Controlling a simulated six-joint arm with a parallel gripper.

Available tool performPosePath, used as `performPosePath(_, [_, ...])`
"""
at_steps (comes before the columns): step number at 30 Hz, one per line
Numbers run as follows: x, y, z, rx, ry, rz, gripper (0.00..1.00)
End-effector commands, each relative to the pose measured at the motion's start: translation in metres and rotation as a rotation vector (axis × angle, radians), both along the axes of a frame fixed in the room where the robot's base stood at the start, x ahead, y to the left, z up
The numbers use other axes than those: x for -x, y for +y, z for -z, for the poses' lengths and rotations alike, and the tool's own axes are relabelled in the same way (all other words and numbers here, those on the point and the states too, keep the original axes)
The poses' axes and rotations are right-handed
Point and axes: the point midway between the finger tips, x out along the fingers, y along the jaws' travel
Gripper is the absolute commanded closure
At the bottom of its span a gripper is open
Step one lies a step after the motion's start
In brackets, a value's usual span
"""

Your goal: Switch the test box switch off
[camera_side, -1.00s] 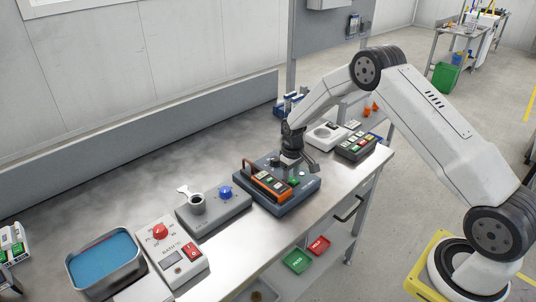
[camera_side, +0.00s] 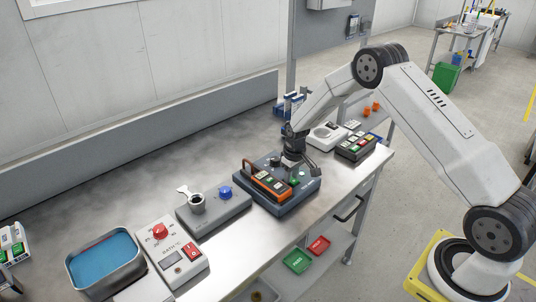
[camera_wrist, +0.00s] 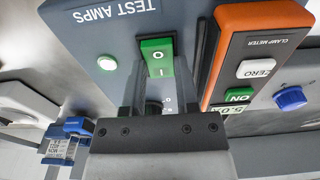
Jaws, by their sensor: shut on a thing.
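The test box (camera_side: 300,197) is a blue-grey box on the steel bench, marked TEST AMPS in the wrist view (camera_wrist: 75,35). Its green rocker switch (camera_wrist: 157,57), marked O and I, is between the fingers of my gripper (camera_wrist: 157,80). My gripper is shut on the switch; the fingers hide its sides. In the side view my gripper (camera_side: 292,160) points down at the box and hides the switch. A pale round lamp with a green rim (camera_wrist: 107,63) is beside the switch. I cannot tell which half of the rocker is pressed.
An orange clamp meter (camera_wrist: 262,20) lies close beside the fingers, on the test box. A grey unit with a blue knob (camera_side: 225,192) and a bath control box with a red knob (camera_side: 160,231) stand to the left. Another device (camera_side: 356,146) stands to the right.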

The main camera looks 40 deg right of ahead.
Motion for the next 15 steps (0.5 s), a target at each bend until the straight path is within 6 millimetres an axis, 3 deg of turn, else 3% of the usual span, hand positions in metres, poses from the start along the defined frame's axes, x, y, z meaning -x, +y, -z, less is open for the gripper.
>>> performPosePath(15, [0.0053, 0.0015, 0.0006, -0.004, -0.2, -0.001, 1.0])
